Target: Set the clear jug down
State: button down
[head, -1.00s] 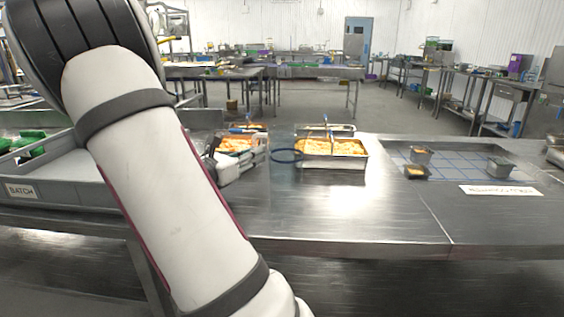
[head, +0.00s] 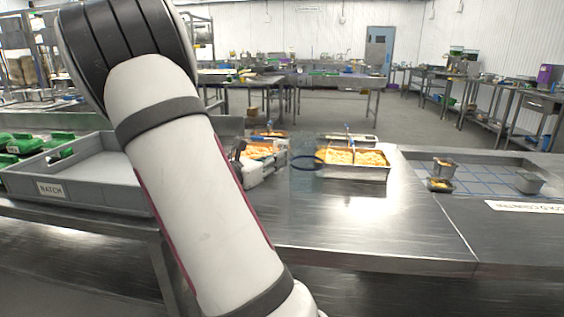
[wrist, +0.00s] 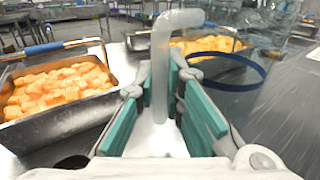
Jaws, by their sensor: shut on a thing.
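The clear jug (head: 303,180) is see-through with a blue rim. It shows in the head view just left of the front right food pan, and at the right in the wrist view (wrist: 236,98). My gripper (wrist: 162,80) is shut on its pale upright handle (wrist: 160,45), between the teal pads. In the head view my gripper (head: 268,168) is partly hidden behind my arm, left of the jug. The jug looks about upright and empty. I cannot tell whether its base touches the steel counter (head: 350,215).
Metal pans of orange food stand left (wrist: 15,125) and right (head: 352,172) of my gripper, more behind them. A grey BATCH tray (head: 95,195) lies at left. Small grey tubs (head: 529,183) stand on a blue grid at right. The front counter is clear.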

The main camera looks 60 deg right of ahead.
aim_at(276, 147)
jog(key=shift+r, duration=0.55)
notch_tip(276, 147, up, 2)
jog(key=shift+r+p, duration=0.1)
jog(key=shift+p, duration=0.6)
jog(key=s+a+r+p, duration=0.1)
jog(key=s+a+p, duration=0.8)
jog(key=s, duration=0.3)
jog(key=shift+a+r, duration=0.2)
jog(key=shift+a, duration=0.55)
